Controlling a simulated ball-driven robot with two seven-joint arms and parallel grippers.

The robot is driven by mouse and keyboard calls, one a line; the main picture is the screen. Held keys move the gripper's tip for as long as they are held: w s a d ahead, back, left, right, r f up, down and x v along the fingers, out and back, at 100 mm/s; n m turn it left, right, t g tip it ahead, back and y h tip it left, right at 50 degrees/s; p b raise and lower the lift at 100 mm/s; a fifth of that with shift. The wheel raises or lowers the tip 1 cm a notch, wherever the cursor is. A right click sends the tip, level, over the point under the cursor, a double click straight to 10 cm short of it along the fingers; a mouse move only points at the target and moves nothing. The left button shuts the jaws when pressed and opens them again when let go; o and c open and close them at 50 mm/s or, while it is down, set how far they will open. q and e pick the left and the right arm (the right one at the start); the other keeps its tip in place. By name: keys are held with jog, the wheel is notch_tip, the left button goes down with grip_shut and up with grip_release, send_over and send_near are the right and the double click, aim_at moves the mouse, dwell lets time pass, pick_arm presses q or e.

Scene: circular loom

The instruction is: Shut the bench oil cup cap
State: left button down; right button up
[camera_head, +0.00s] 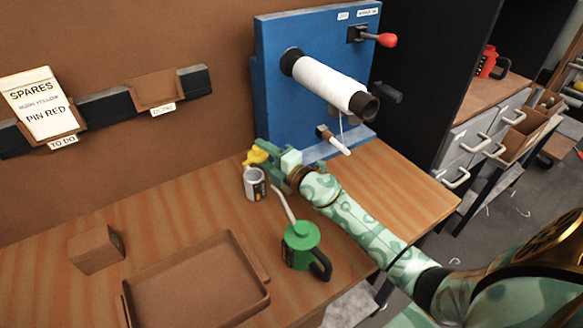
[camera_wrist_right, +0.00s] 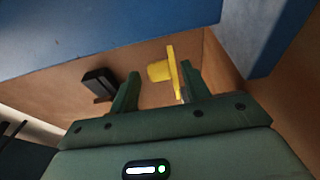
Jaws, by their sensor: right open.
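The yellow cap (camera_head: 255,155) shows just above a small grey cup with a pale label (camera_head: 255,183) on the bench. Whether the cap is joined to the cup is hidden. My right gripper (camera_head: 266,152) reaches in from the right, low over the bench, right at the cap. In the right wrist view the fingers (camera_wrist_right: 160,80) are apart, with the yellow cap (camera_wrist_right: 172,72) between their tips. The cap's flat plate stands edge-on close to the right finger; I cannot tell if it touches. My left gripper is not in view.
A green oil can with a spout (camera_head: 300,246) stands beside my right forearm. The blue machine panel (camera_head: 275,75) with a white roll (camera_head: 328,84) rises behind the gripper. A brown tray (camera_head: 200,285) and a brown block (camera_head: 97,249) lie at the front left.

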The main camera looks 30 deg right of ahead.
jog(key=v, duration=1.2)
jog(key=shift+s+d, duration=0.1)
jog(key=shift+s, duration=0.05)
jog(key=shift+s+d+r, duration=0.1)
jog(key=shift+s+d, duration=0.05)
jog(key=shift+s, duration=0.35)
jog(key=shift+s, duration=0.1)
